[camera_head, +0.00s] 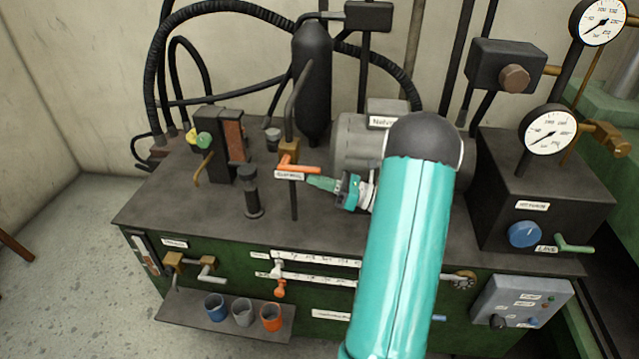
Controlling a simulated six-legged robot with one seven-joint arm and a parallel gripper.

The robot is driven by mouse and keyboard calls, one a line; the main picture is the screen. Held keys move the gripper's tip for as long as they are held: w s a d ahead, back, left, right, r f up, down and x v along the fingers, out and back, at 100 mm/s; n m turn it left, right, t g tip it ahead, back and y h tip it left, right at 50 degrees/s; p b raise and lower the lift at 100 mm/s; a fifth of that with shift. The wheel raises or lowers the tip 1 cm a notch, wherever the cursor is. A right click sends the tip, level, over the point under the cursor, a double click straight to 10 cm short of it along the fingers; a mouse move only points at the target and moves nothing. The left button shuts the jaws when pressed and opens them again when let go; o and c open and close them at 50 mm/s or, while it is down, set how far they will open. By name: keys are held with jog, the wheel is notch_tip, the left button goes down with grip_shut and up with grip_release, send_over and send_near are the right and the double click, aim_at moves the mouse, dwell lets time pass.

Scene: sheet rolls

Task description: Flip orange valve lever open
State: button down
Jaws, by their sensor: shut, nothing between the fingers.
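The orange valve lever (304,168) sits on a brass valve body (289,148) on a thin vertical pipe above the dark tabletop. It points to the right, roughly level, with a white label (289,175) just below it. My gripper (318,182) is shut and empty, its green fingers pointing left. The fingertips are just below and to the right of the lever, close to the label. I cannot tell whether they touch the lever or the label. My teal arm covers part of the bench to the right.
A grey motor (352,142) stands behind my gripper, and a black cylinder (312,80) behind the valve. A short dark post (252,192) stands to the left. An orange-handled tap (281,288) is on the green front, above several cups (242,312) on a shelf.

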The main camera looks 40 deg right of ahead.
jog(key=shift+s+r+g+h, duration=0.1)
jog(key=shift+r+g+h, duration=0.15)
jog(key=shift+g+h, duration=0.25)
jog(key=shift+r+g+h, duration=0.3)
jog(key=shift+r+g, duration=0.05)
jog(key=shift+g, duration=0.25)
